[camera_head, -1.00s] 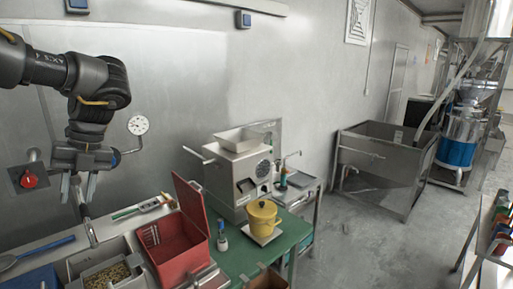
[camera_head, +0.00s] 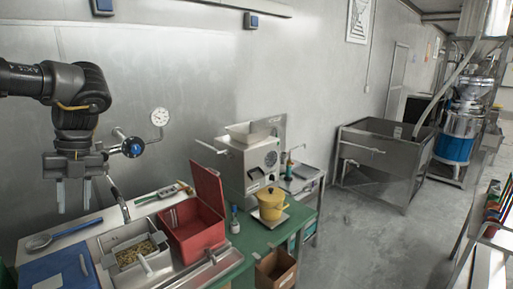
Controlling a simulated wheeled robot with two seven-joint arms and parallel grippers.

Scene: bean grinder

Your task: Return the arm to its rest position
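My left arm comes in from the upper left, with its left gripper (camera_head: 74,197) hanging fingers down above the left end of the counter. The two fingers are apart with nothing between them. The gripper is clear of the bin of beans (camera_head: 137,252) and the spoon (camera_head: 62,236) below it. My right gripper is not in view.
A red open-lidded box (camera_head: 196,236), a grinder (camera_head: 248,165) and a yellow lidded pot (camera_head: 270,204) stand to the right. A wall valve with a blue centre (camera_head: 132,147) and a gauge (camera_head: 160,117) are close beside the gripper. A cardboard box (camera_head: 276,270) is below the green table.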

